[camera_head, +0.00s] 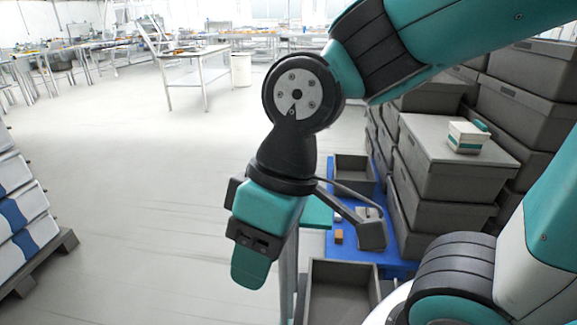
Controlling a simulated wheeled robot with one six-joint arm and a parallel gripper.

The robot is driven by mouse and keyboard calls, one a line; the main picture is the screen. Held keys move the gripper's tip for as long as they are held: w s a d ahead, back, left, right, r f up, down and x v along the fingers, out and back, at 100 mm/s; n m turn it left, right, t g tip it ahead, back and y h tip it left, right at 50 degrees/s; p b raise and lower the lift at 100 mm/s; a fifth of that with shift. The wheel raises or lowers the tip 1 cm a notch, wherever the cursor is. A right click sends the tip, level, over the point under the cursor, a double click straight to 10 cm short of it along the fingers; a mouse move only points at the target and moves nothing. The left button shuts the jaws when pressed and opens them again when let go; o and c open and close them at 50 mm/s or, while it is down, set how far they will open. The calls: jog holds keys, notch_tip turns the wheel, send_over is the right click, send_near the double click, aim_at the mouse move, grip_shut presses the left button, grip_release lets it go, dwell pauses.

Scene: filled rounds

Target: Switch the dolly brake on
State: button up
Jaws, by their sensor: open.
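My gripper (254,262) hangs at the centre, pointing down, with a teal body and a teal fingertip; it is open and I see nothing between its jaws. The far finger is mostly hidden. No brake lever shows clearly, and my arm hides part of the platform.
Lidded grey crates (440,165) are stacked on the right, with a small white and teal box (467,137) on one lid. An open grey bin (341,291) stands at the front. A loaded pallet (38,262) is at left. The floor (130,200) between is clear.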

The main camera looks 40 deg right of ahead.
jog(key=w+d+f+m+t+h+b, duration=0.15)
jog(key=w+f+m+t+h, duration=0.3)
jog(key=w+h, duration=0.55)
jog(key=w+d+f+m+t+h+b, duration=0.1)
jog(key=w+d+f+m+t+h, duration=0.15)
jog(key=w+f+m+h, duration=0.65)
jog(key=w+d+n+b, duration=0.1)
jog(key=w+d+b, duration=0.2)
jog(key=b, duration=0.5)
jog(key=w+d+n+y+b, duration=0.1)
jog(key=w+d+b, duration=0.2)
jog(key=d+b, duration=0.2)
jog(key=w+d+n+b, duration=0.2)
jog(key=d+b, duration=0.3)
jog(key=b, duration=0.5)
jog(key=shift+w+r+y+b, duration=0.3)
jog(key=shift+w, duration=0.55)
jog(key=shift+w+d+r+b, duration=0.1)
jog(key=shift+w+d+b, duration=0.3)
jog(key=shift+b, duration=0.6)
jog(key=shift+s+d+r, duration=0.1)
jog(key=shift+d, duration=0.15)
